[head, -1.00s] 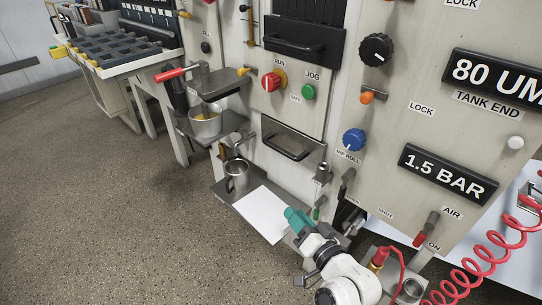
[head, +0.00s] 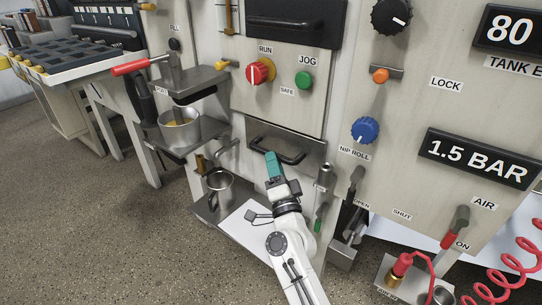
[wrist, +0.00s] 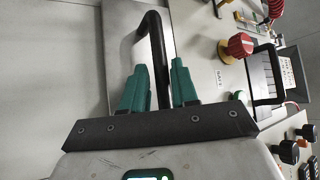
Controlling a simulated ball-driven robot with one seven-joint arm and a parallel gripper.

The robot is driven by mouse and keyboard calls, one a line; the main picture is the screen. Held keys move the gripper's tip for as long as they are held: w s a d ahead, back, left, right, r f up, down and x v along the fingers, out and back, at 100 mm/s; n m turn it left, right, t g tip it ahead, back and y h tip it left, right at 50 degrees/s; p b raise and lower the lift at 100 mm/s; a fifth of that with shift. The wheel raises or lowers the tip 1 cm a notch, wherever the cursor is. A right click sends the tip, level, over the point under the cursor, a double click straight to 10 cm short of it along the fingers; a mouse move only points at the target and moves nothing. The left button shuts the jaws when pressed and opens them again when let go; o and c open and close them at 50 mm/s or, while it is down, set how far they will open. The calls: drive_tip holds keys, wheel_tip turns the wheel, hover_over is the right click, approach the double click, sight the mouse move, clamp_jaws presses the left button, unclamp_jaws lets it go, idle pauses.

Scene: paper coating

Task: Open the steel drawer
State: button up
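The steel drawer (head: 262,131) has a plain grey metal front with a black bow handle (head: 292,157), below the red and green buttons. Its front looks flush with the panel. My gripper (head: 272,162), with green fingers, is at the left part of the handle in the head view. In the wrist view the drawer front (wrist: 124,45) and the handle (wrist: 157,40) show, and the handle runs between the two fingers of my gripper (wrist: 160,75). The fingers look apart, with narrow gaps beside the handle; contact is hard to tell.
A steel shelf (head: 207,210) below the drawer bears a metal mug (head: 219,190) and a white sheet (head: 243,227). A pot (head: 180,128) stands on a ledge at left. A blue nip roll knob (head: 364,130) and valve levers are at right. The floor at left is free.

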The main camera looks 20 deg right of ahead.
drive_tip(key=shift+x, duration=1.75)
drive_tip(key=shift+c, duration=0.3)
clamp_jaws()
